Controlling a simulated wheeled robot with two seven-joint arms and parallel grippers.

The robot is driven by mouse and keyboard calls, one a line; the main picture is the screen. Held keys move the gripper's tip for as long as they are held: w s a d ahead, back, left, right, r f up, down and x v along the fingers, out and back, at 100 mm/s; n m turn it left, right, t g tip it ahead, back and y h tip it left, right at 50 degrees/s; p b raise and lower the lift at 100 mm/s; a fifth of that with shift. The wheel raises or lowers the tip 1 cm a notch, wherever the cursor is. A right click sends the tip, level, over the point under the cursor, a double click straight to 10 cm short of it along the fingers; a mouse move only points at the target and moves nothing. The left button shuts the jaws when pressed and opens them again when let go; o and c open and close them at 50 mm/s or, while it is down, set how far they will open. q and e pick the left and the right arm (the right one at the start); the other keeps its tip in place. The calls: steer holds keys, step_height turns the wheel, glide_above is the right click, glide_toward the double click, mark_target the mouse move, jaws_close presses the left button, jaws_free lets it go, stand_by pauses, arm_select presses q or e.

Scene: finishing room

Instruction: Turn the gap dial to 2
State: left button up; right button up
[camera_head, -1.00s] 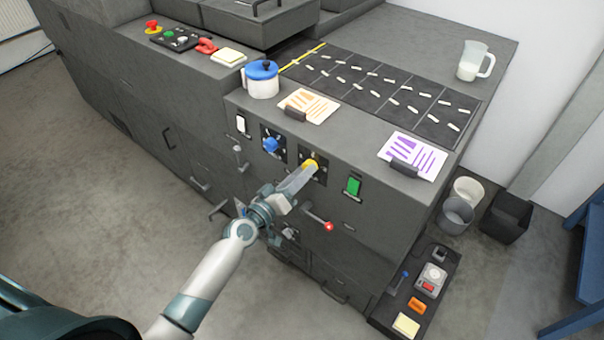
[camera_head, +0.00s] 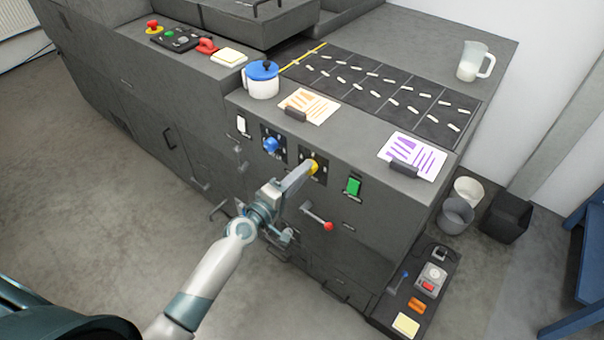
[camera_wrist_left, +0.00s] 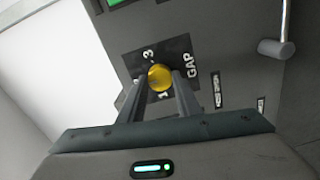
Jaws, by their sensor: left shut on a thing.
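The yellow gap dial (camera_head: 314,167) sits on a dark plate on the front of the grey machine. In the left wrist view the dial (camera_wrist_left: 160,77) shows between my fingertips, with "GAP" and a "3" readable on its plate (camera_wrist_left: 150,53). My left gripper (camera_head: 308,171) reaches up to the dial from the lower left and is shut on it; the fingers also show in the wrist view (camera_wrist_left: 160,86). The fingers hide part of the scale, so I cannot tell which number the dial points to. My right gripper is not in view.
A blue dial (camera_head: 271,145) is left of the gap dial, and a green switch (camera_head: 353,186) is right of it.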

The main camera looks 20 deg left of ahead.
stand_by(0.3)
arm_select(q)
steer(key=o, duration=1.1)
steer(key=shift+c, duration=0.2)
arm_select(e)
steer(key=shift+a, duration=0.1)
arm_select(q)
steer(key=shift+s, duration=0.1)
steer(key=b+v, duration=0.4)
steer(key=v, duration=1.3)
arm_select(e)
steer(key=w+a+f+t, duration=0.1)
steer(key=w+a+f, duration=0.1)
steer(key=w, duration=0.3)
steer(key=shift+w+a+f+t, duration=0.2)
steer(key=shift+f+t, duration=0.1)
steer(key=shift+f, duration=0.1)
arm_select(q)
steer(key=shift+s+a, duration=0.1)
steer(key=shift+a, duration=0.05)
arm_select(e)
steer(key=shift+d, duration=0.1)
